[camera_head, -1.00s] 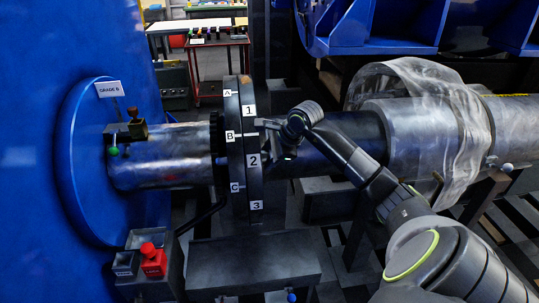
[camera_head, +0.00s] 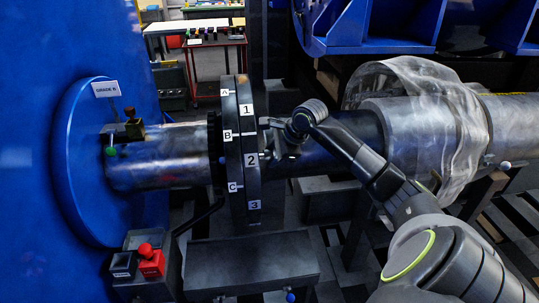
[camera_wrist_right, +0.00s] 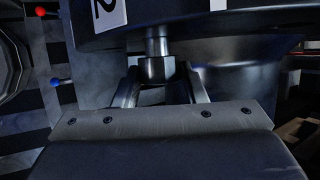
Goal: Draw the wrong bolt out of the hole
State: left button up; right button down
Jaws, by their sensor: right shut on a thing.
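The bolt (camera_wrist_right: 157,68) shows in the right wrist view as a dark hex head with a lighter round shank. Its shank runs up into the underside of the dark flange (camera_wrist_right: 190,32), and a short length of shank shows between head and flange. My right gripper (camera_wrist_right: 160,92) is shut on the bolt head, one finger on each side. In the head view my right gripper (camera_head: 272,138) is at the right face of the numbered flange (camera_head: 240,185), close to labels 1 and 2. The bolt is hard to make out there. My left gripper is not in view.
A metal shaft (camera_head: 165,160) runs left from the flange to a blue housing (camera_head: 50,60). A larger wrapped shaft (camera_head: 420,120) lies on the right. A box with a red button (camera_head: 151,262) stands at the lower left. A dark block (camera_head: 250,262) is below the flange.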

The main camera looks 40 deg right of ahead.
jog(key=s+d+b, duration=0.1)
jog(key=s+d, duration=0.5)
jog(key=d, duration=0.4)
jog(key=shift+d+b, duration=0.25)
jog(key=shift+b, duration=0.05)
dwell(2.1)
jog(key=shift+s, duration=0.1)
dwell(0.4)
